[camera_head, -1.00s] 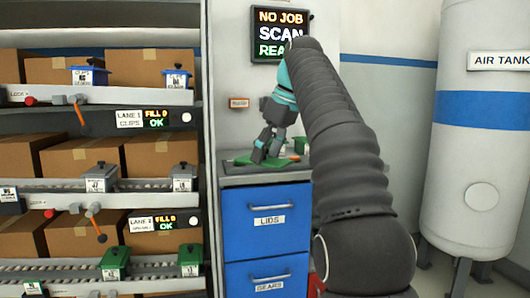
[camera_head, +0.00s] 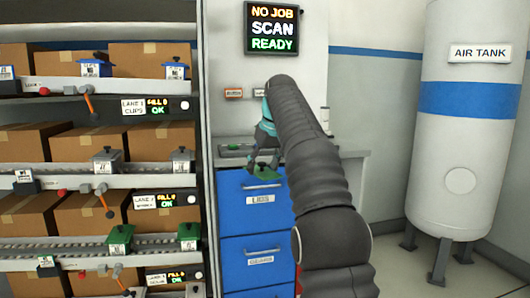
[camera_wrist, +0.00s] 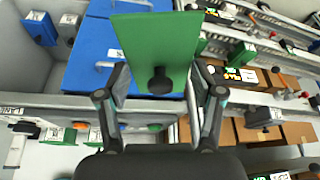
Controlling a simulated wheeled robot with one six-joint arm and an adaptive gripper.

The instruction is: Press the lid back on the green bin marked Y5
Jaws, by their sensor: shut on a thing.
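My gripper (camera_head: 264,160) is shut on a flat green lid (camera_head: 264,173), held in front of the blue drawers. In the wrist view the lid (camera_wrist: 150,40) sits between the fingers of my gripper (camera_wrist: 158,85), its black knob facing the camera.
A counter (camera_head: 345,154) tops the blue drawers (camera_head: 250,203) marked LIDS and GEARS. The rack (camera_head: 100,181) also holds cardboard boxes, grey bins and blue bins, with levers jutting out in front. A white air tank (camera_head: 470,140) stands at right.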

